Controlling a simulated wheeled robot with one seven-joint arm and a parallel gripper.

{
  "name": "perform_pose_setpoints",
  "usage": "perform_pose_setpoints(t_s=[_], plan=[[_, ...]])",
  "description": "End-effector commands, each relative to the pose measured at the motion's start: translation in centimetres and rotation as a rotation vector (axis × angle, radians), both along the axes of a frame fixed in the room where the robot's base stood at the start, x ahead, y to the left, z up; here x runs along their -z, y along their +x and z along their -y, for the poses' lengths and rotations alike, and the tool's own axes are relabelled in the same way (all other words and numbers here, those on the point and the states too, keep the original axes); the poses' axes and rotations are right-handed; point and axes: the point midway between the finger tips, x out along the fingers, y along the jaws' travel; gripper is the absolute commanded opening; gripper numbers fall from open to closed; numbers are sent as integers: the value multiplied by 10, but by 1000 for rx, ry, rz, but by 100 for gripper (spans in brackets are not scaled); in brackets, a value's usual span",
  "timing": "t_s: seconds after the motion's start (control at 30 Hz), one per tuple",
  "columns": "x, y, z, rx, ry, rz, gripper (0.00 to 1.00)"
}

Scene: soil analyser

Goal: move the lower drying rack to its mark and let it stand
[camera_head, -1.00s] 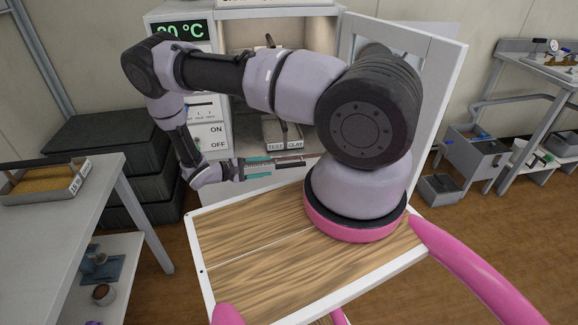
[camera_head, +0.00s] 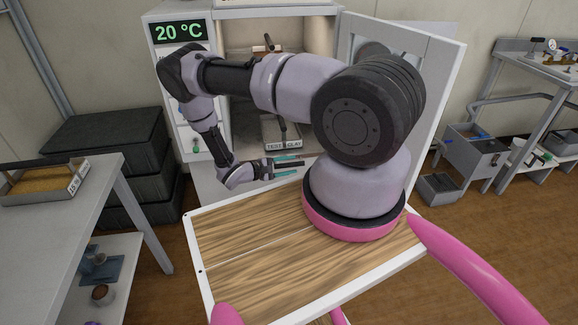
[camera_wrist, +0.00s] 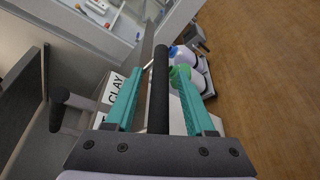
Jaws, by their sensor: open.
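The lower drying rack (camera_head: 270,143) is a grey tray with a "TEST CLAY" label, standing low in the open drying oven (camera_head: 223,75). Its label (camera_wrist: 113,88) shows beside the left finger in the wrist view. My gripper (camera_head: 288,166) is open in front of the rack and below it in the head view. In the wrist view, a dark bar (camera_wrist: 160,90) lies between the teal fingers of my gripper (camera_wrist: 158,100). It looks like a handle, but I cannot tell whether the fingers touch it. I cannot make out the mark.
The oven reads 20 °C, and its door (camera_head: 436,90) stands open at the right. Another rack (camera_head: 262,49) sits higher inside. A grey table (camera_head: 85,195) at the left bears a filled tray (camera_head: 42,198). Dark crates (camera_head: 108,140) stand behind it.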

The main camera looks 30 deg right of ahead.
Motion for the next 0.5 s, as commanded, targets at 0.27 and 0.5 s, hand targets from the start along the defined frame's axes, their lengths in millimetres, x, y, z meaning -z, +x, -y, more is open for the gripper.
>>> perform_pose_setpoints(t_s=[0.27, 0.5], plan=[[0, 0, 0, 0, 0, -1, 32], [0, 0, 0, -1, 0, -1, 0]])
